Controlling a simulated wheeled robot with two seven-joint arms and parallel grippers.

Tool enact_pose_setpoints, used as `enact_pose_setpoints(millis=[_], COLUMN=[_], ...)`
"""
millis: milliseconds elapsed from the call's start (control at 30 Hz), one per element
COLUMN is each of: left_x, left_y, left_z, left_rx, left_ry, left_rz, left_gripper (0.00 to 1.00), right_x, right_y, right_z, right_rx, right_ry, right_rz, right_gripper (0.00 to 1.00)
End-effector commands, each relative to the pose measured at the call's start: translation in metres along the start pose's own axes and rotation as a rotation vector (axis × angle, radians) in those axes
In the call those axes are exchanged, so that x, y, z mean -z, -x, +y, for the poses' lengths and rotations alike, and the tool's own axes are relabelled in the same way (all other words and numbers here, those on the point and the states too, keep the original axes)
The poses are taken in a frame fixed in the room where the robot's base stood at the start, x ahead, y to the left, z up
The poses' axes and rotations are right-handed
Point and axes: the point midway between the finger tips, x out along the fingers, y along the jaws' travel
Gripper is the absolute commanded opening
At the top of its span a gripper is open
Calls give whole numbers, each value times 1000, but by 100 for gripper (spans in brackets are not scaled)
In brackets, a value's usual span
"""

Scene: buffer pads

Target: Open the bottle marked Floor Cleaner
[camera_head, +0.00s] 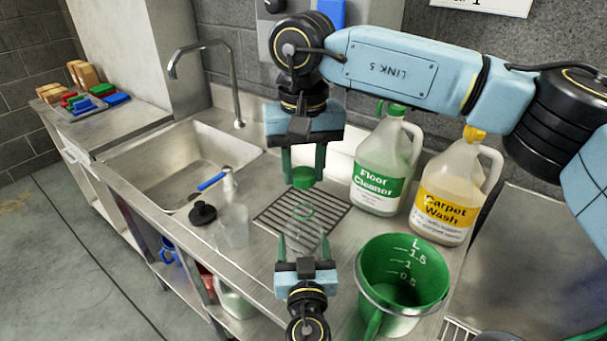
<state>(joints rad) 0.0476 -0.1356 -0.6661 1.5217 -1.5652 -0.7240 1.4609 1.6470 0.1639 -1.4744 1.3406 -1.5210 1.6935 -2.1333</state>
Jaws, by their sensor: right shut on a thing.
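A large jug marked Floor Cleaner (382,168), with a green label and green cap, stands upright at the back of the counter. Neither gripper touches it. My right gripper (304,174) points down from above and is shut on a green cap (303,178). A small clear bottle (305,228) with green near its top is directly below this cap. Whether cap and bottle touch is unclear, and no marking on the bottle is readable. My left gripper (304,243), coming up from the bottom edge, has its fingers on both sides of the small bottle and looks shut on it.
A yellow-capped Carpet Wash jug (446,203) stands right of the Floor Cleaner jug. A green measuring bucket (402,275) is at front right. A clear cup (233,226), black lid (202,213) and blue-handled brush (212,181) lie left, near the sink (180,165).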

Motion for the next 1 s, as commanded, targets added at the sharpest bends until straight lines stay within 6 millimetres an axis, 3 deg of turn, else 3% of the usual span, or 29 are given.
enact_pose_setpoints(millis=[67,100,267,667,1000], left_x=[0,0,0,-1,-3], left_y=[0,0,0,8,75], left_z=[0,0,0,0,0], left_rx=[0,0,0,-1,-1], left_ry=[0,0,0,1,1], left_rz=[0,0,0,0,-3], left_gripper=[3,69,90,92,92], right_x=[0,0,0,0,0], right_y=[0,0,-1,-3,-19], right_z=[0,0,0,0,0], right_rx=[0,0,0,0,0], right_ry=[0,0,0,0,0], right_rz=[0,0,0,0,0], right_gripper=[9,9,9,9,9])
